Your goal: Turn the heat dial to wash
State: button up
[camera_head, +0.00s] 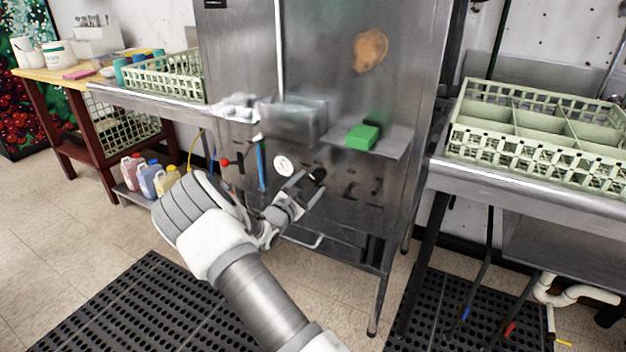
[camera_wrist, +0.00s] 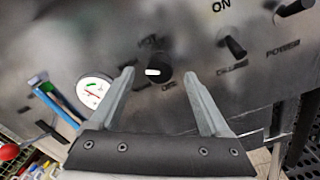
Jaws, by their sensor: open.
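The dish machine's front panel (camera_wrist: 215,95) carries a round black dial (camera_wrist: 158,72) with a white mark pointing left in the wrist view. Small lettering around it is too blurred to read surely. My gripper (camera_wrist: 161,78) is open, with one finger on each side of the dial; I cannot tell whether they touch it. In the head view my gripper (camera_head: 306,188) is at the panel, and a dark knob (camera_head: 318,174) shows by its fingertips. Two more black knobs, a middle one (camera_wrist: 232,45) and one by POWER lettering (camera_wrist: 295,7), are up and right.
A round gauge (camera_wrist: 95,92) and a blue-handled tool (camera_wrist: 55,103) are left of the dial. A red ball knob (camera_head: 225,162) sticks out further left. A shelf with a green block (camera_head: 362,137) juts out above the panel. A counter with a rack (camera_head: 540,155) stands right.

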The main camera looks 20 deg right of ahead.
jog(key=p+v, duration=0.2)
jog(key=v, duration=1.2)
jog(key=shift+s+a+p, duration=0.2)
jog(key=shift+a+p, duration=0.05)
jog(key=shift+p, duration=0.1)
